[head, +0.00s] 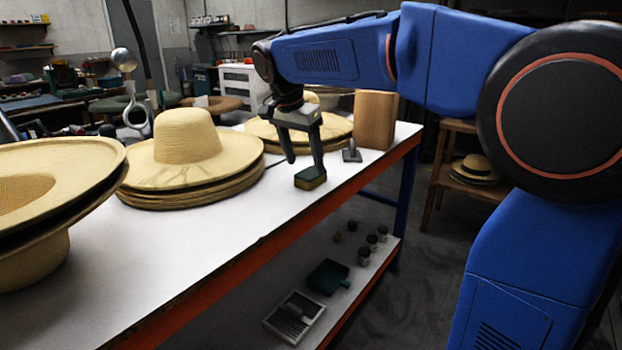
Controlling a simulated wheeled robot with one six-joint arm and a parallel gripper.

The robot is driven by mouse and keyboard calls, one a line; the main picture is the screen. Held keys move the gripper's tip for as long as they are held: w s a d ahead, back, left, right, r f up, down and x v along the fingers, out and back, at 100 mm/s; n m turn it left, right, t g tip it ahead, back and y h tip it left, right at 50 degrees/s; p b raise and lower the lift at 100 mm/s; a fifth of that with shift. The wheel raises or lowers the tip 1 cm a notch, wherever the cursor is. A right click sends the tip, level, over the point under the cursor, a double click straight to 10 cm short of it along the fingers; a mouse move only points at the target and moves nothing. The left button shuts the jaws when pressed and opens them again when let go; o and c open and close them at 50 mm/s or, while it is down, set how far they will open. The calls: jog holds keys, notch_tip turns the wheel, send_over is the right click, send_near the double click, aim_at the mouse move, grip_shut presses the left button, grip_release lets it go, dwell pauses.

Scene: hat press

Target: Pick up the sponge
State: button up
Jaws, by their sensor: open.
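The sponge (310,178) is a small block with a dark green top and a yellowish lower part. It lies on the white tabletop (240,228) near the table's front edge. My gripper (304,168) points down from the end of my blue arm, with its two fingers spread apart. The right finger's tip is just over or at the sponge in the picture. I cannot tell whether the right finger touches the sponge.
A stack of straw hats (190,150) stands left of the gripper, and more hats (35,190) are at the near left. Behind the gripper are another hat stack (335,130), a brown block (374,120) and a small grey tool (351,152). A lower shelf (345,300) holds small items.

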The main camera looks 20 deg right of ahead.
aim_at(310, 172)
jog(key=x, duration=0.3)
jog(key=shift+w+d+f, duration=0.1)
jog(key=shift+d+f, duration=0.05)
jog(key=shift+d, duration=0.3)
jog(key=shift+w+d+f, duration=0.15)
jog(key=shift+f, duration=0.5)
jog(key=c, duration=1.1)
